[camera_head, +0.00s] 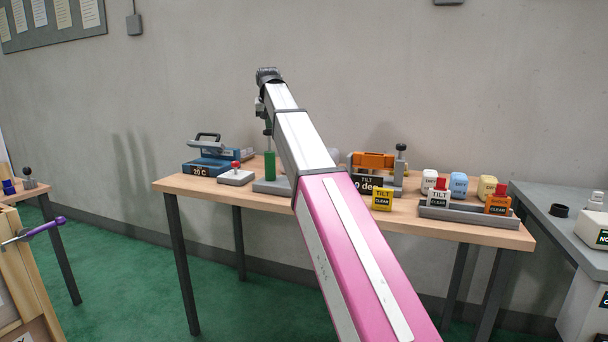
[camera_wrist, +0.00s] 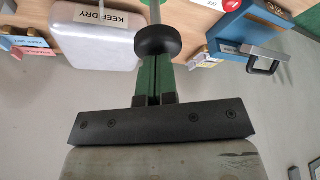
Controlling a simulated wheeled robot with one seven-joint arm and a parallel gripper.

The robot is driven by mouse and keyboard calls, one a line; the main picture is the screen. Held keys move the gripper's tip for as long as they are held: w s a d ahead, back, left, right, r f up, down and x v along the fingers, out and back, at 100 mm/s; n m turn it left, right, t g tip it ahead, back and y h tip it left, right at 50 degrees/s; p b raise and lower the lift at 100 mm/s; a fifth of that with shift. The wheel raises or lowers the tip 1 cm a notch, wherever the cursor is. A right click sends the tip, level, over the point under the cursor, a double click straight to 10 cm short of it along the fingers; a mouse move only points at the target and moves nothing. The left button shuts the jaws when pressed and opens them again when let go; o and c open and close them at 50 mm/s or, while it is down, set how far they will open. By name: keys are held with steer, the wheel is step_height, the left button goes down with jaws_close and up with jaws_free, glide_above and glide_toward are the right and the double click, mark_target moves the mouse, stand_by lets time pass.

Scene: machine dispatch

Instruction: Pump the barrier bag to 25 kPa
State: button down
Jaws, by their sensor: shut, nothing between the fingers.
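The hand pump shows in the head view as a green cylinder (camera_head: 269,165) on a grey base, with a thin rod rising from it. In the wrist view its round black knob (camera_wrist: 157,40) sits just beyond my fingertips. My gripper (camera_wrist: 155,68) is shut with nothing between its fingers, in line with the knob; I cannot tell whether they touch. A pale silver pouch marked KEEP DRY (camera_wrist: 95,35), apparently the barrier bag, lies beside the pump in the wrist view. In the head view my arm covers the table behind the pump. No pressure reading is visible.
A blue sealer reading 20 C (camera_head: 208,163) and a red-button box (camera_head: 236,176) stand left of the pump.

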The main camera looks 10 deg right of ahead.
steer(key=shift+f, duration=1.05)
steer(key=shift+r, duration=3.6)
